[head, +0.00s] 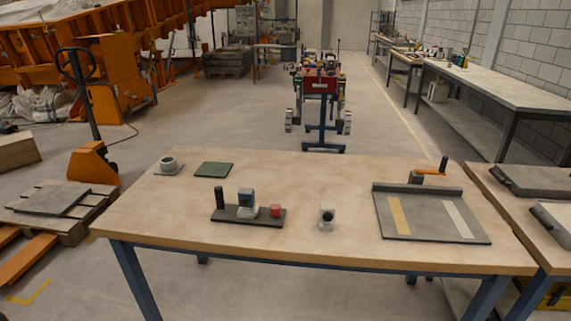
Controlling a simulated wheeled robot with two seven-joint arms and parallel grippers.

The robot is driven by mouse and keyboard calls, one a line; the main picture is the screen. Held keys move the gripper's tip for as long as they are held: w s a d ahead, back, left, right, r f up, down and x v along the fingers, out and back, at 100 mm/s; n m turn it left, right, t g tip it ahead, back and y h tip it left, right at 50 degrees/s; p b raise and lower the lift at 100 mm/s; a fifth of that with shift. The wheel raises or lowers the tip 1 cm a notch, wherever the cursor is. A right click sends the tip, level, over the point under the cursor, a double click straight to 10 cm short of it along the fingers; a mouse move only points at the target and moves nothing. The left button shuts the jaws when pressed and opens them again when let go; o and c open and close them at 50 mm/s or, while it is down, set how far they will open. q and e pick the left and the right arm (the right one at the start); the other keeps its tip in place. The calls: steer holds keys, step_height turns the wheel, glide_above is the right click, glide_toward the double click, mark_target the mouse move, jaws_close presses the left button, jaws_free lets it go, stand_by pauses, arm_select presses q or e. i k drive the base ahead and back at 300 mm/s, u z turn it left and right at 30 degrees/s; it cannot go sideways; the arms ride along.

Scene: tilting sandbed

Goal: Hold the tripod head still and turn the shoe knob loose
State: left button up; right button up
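A small device that looks like the tripod head (246,198), grey with a dark blue-grey top, stands upright on a dark flat base plate (232,214) on the wooden table. A black upright handle (220,198) rises from the plate's left end. A red knob-like piece (275,210) sits at the plate's right end; I cannot tell if it is the shoe knob. Neither of my grippers shows in the head view, and nothing is touching the device.
On the wooden table (300,172) are a white block with a dark round face (327,216), a grey ring-shaped piece (168,164), a green mat (214,170), a grey tray with two strips (408,224) and an orange-handled clamp (430,172). The table's middle back is clear.

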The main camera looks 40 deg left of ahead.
mark_target(276, 209)
steer(key=z, duration=1.25)
steer(key=i, duration=1.2)
steer(key=u, duration=2.95)
